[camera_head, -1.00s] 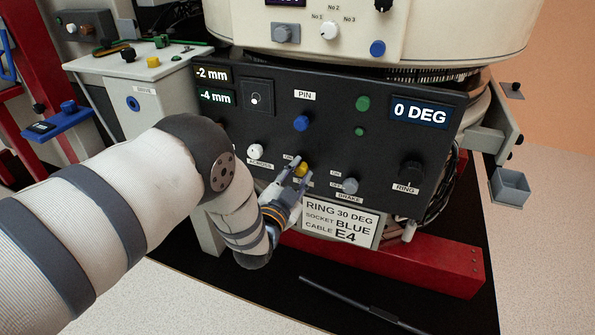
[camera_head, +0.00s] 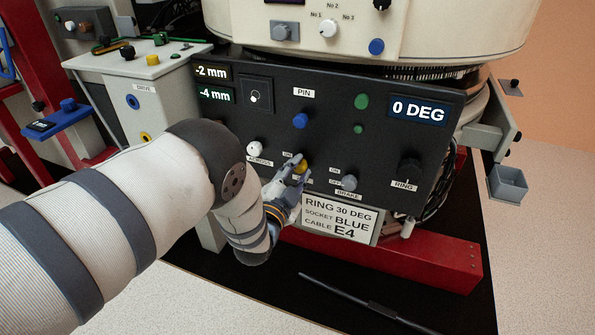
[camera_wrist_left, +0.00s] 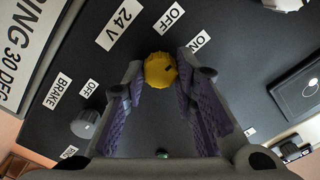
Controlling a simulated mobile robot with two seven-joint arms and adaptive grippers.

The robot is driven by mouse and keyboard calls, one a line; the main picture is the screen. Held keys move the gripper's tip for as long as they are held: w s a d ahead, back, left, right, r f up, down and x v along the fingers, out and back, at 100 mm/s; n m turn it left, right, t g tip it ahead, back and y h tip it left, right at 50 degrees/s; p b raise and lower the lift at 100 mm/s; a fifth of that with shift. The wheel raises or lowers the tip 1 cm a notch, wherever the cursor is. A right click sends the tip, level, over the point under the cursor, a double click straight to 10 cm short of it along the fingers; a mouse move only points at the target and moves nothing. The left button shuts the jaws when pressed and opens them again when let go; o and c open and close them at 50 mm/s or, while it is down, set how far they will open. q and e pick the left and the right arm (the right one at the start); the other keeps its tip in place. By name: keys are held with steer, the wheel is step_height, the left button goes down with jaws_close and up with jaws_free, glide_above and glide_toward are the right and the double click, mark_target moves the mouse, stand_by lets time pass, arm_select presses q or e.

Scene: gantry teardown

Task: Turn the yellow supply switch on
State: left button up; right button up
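The yellow supply switch (camera_head: 301,168) is a round knob low on the dark front panel. It also shows in the left wrist view (camera_wrist_left: 160,70), with OFF and ON labels beside it and a 24 V label near by. My left gripper (camera_head: 302,165) is at the knob, its two fingers on either side of it. In the left wrist view the fingertips (camera_wrist_left: 161,75) look closed in on the knob's sides. Which label the knob points to is hard to tell. My right gripper is not in view.
The grey brake knob (camera_head: 349,183) is just right of the switch and the white across knob (camera_head: 254,148) is to its left. A blue pin button (camera_head: 300,121) sits above. A white instruction sign (camera_head: 338,219) hangs below the panel.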

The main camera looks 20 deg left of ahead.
arm_select(q)
steer(key=o, duration=0.4)
steer(key=shift+f, duration=0.1)
steer(key=s, duration=1.2)
steer(key=shift+a, duration=0.25)
